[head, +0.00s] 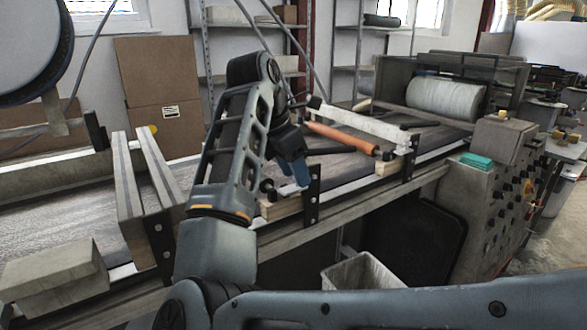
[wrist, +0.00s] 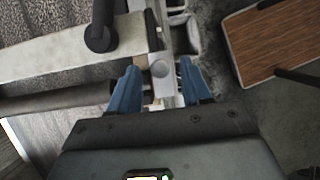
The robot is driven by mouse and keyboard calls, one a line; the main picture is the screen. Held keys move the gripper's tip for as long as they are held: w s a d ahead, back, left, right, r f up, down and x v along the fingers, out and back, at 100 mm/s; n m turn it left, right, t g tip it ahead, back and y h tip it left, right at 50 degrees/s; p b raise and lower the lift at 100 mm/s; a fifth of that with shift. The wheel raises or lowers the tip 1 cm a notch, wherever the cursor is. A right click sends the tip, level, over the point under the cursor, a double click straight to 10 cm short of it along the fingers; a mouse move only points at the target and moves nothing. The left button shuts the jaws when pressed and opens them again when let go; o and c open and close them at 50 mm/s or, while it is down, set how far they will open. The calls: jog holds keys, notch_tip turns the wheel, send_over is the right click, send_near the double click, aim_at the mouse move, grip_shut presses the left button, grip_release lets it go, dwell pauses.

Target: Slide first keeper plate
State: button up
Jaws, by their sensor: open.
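I cannot tell for certain which part is the first keeper plate. A dark upright plate with holes (head: 313,196) stands at the conveyor's near rail, and a similar upright plate (head: 412,157) stands farther right. My gripper (head: 298,178) points down just left of the nearer one, over the rail. In the wrist view its two blue fingers (wrist: 160,86) are apart, with a small round pale knob (wrist: 160,68) on a narrow metal strip between and just beyond them. I cannot tell whether they touch it. My arm hides part of the rail.
A pale beam (wrist: 60,52) with a black knob (wrist: 100,37) lies left of the fingers. An orange-brown roller (head: 340,138) lies across the belt. A control cabinet (head: 492,200) stands at right, and a bin (head: 362,272) sits below the conveyor.

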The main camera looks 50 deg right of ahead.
jog(key=shift+c, duration=0.2)
grip_shut()
jog(key=shift+w, duration=0.1)
jog(key=shift+w+d+f+b, duration=0.1)
jog(key=shift+w+d+b, duration=0.1)
jog(key=shift+w+b, duration=0.3)
jog(key=shift+w+d+b, duration=0.2)
jog(key=shift+w+b, duration=0.05)
jog(key=shift+w, duration=0.45)
jog(key=shift+w+r, duration=0.2)
jog(key=shift+w, duration=0.15)
jog(key=shift+o, duration=0.2)
grip_release()
jog(key=shift+d, duration=0.1)
